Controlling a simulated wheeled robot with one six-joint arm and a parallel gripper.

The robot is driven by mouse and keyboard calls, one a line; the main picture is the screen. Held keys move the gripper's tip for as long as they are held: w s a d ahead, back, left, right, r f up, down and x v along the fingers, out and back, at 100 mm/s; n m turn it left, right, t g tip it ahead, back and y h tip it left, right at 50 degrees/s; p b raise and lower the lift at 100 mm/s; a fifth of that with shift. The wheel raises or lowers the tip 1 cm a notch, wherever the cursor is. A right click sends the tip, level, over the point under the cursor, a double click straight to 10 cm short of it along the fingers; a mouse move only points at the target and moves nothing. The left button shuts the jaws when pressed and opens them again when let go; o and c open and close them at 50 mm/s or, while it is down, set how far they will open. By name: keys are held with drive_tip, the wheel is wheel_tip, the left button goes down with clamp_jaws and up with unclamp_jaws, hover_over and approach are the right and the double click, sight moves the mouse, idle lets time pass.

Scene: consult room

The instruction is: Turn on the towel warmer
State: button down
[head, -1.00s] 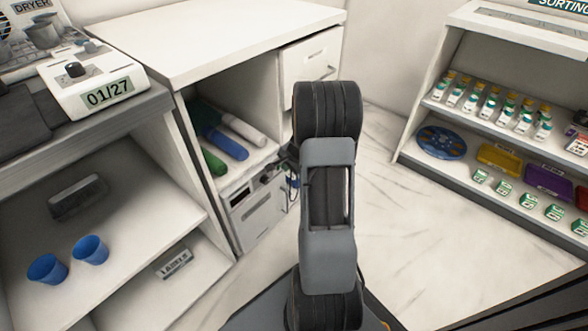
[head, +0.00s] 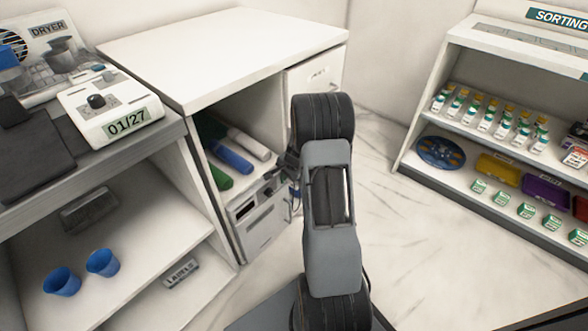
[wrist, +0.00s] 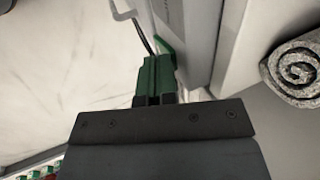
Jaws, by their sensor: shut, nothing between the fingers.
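The towel warmer appears to be the pale grey-white boxy unit (head: 262,236) low in the white cabinet, under the shelf of rolled towels. It has a dark panel on its front. My gripper (head: 284,178) is at the unit's upper right in the head view, partly hidden behind my arm. In the wrist view my gripper (wrist: 156,80) is shut and empty, with its green fingertips beside a pale panel (wrist: 200,35). A thin green piece (wrist: 166,50) shows just past the fingertips; I cannot tell if they touch it. No power control is clearly readable.
Rolled towels (head: 230,156) lie on the shelf above the unit; a grey roll (wrist: 294,72) is right in the wrist view. A left-hand counter holds a device marked 01/27 (head: 112,112). A sorting shelf (head: 468,130) stands right. Marble floor between is clear.

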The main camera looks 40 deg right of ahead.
drive_tip(key=shift+a+r+p, duration=0.1)
drive_tip(key=shift+r+p, duration=0.35)
drive_tip(key=shift+r, duration=0.3)
idle(0.3)
drive_tip(key=s+p+v, duration=0.2)
drive_tip(key=p+v, duration=0.1)
drive_tip(key=v, duration=0.8)
drive_tip(key=shift+d, duration=0.25)
idle(0.3)
